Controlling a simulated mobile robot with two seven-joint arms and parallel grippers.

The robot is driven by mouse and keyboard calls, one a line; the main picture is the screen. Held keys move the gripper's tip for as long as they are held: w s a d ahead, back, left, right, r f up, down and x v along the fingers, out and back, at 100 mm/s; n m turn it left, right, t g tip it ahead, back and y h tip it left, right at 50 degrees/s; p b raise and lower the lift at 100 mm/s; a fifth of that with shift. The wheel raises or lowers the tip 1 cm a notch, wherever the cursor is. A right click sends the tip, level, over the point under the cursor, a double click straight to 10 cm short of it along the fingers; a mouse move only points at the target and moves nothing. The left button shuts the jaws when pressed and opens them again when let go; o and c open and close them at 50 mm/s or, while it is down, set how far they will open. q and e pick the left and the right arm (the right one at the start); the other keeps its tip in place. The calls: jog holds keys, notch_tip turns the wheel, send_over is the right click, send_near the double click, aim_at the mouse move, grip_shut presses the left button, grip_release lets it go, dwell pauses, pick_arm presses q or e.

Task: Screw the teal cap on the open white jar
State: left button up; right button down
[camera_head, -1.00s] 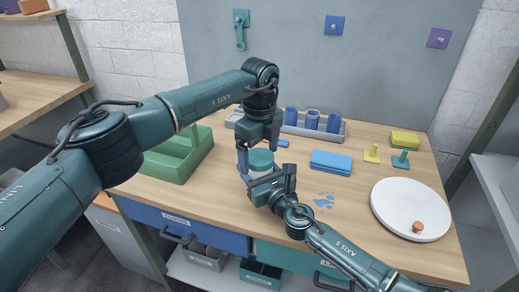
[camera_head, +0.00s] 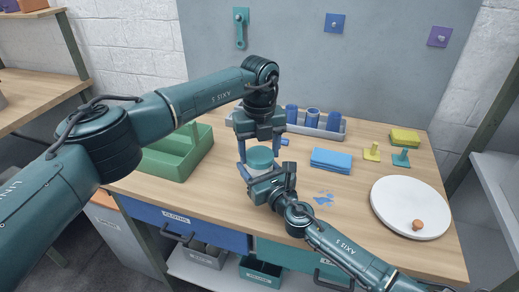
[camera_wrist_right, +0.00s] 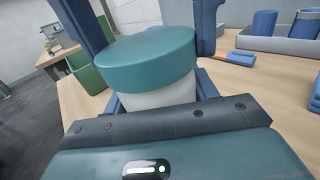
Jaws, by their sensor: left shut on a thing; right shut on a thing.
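The teal cap (camera_head: 261,157) sits on the mouth of the white jar (camera_wrist_right: 165,96) at the middle of the table. My left gripper (camera_head: 260,151) points down from above, its blue fingers shut on the cap from both sides. In the right wrist view the cap (camera_wrist_right: 150,62) covers the top of the jar, with the left gripper's fingers at either side. My right gripper (camera_head: 259,178) comes in low from the front and is shut on the jar body. Whether the cap is tight cannot be told, as the jar's thread is hidden.
A green caddy (camera_head: 165,166) stands left. Behind are a grey tray (camera_head: 343,131) with blue cups and folded blue cloths (camera_head: 331,160). A round white board (camera_head: 385,199) with a small brown thing (camera_head: 417,225) lies right.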

pick_arm(q)
jog(key=m, duration=2.5)
jog(key=o, duration=1.1)
jog(key=shift+r, duration=2.2)
